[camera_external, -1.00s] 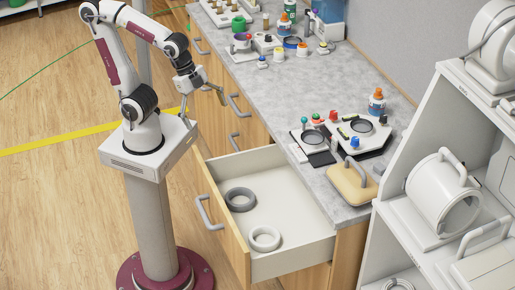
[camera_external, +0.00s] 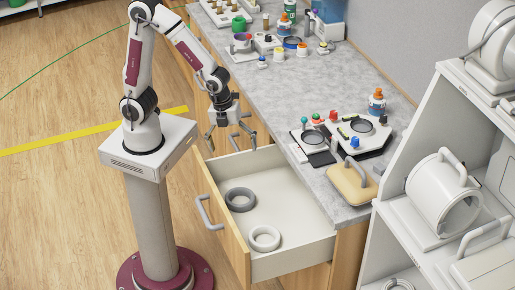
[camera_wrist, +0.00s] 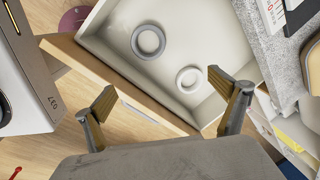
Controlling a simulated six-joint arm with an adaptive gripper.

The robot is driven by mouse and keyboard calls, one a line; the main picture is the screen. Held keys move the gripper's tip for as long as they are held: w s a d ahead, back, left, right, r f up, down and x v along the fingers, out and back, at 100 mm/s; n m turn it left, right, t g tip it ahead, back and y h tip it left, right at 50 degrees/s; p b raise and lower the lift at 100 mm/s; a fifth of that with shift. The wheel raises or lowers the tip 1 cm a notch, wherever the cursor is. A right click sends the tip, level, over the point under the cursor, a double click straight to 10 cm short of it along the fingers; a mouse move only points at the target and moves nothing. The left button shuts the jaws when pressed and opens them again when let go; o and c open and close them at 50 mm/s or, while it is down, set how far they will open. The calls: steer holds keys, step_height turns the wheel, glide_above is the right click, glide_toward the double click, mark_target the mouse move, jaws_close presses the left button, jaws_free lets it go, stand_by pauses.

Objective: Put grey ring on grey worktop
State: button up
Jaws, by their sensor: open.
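The grey ring (camera_external: 240,209) lies flat in the open drawer (camera_external: 285,182), toward its left front part. It also shows in the wrist view (camera_wrist: 134,42), as the darker of two rings. The grey worktop (camera_external: 330,80) is the speckled counter above and beyond the drawer. My gripper (camera_external: 231,144) is open and empty, above the far left corner of the drawer and apart from the ring. In the wrist view, its two fingers (camera_wrist: 162,86) are spread wide, with the rings beyond them.
A white ring (camera_external: 265,247) lies near the grey one. Magnifier-like stands (camera_external: 362,130), bottles and a beige handled block (camera_external: 350,185) occupy the worktop's near end. The worktop's middle is clear. A white shelf (camera_external: 440,130) stands at the right.

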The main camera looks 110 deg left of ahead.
mark_target(240, 201)
step_height(240, 201, down, 17)
steer(key=w+a+m+g, duration=0.1)
steer(key=a+m+g, duration=0.1)
steer(key=m, duration=0.7)
steer(key=shift+w+r, duration=0.15)
steer(key=shift+r, duration=0.05)
steer(key=shift+f, duration=0.1)
steer(key=shift+f, duration=1.2)
steer(key=shift+f, duration=0.1)
steer(key=shift+a+f, duration=0.2)
steer(key=shift+f, duration=2.3)
steer(key=c, duration=1.5)
